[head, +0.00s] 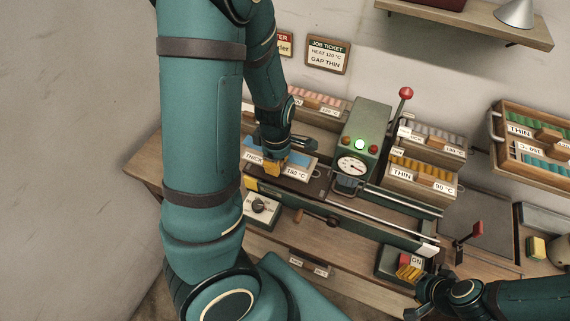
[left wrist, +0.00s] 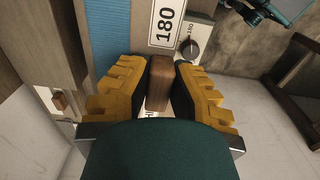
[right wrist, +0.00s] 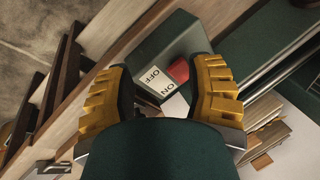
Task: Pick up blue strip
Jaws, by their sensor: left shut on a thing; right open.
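The blue strip material (left wrist: 108,35) lies in a wooden bin labelled THICK and 180 °C (head: 296,174), left of the green machine. My left gripper (head: 274,164) is at the front of this bin. In the left wrist view its yellow fingers (left wrist: 160,85) are shut on a brown wooden block, the bin's handle (left wrist: 159,80), beside the 180 label. The blue surface is just beyond the fingers, not between them. My right gripper (head: 411,272) is open over the ON/OFF switch box (right wrist: 170,50); its fingers straddle the box's label and red switch without visible grip.
The green machine (head: 360,140) has a dial, a lit green lamp and a red-knobbed lever (head: 405,94). A rack with green and blue strips (head: 535,143) is farther right. A job ticket (head: 328,54) hangs on the wall.

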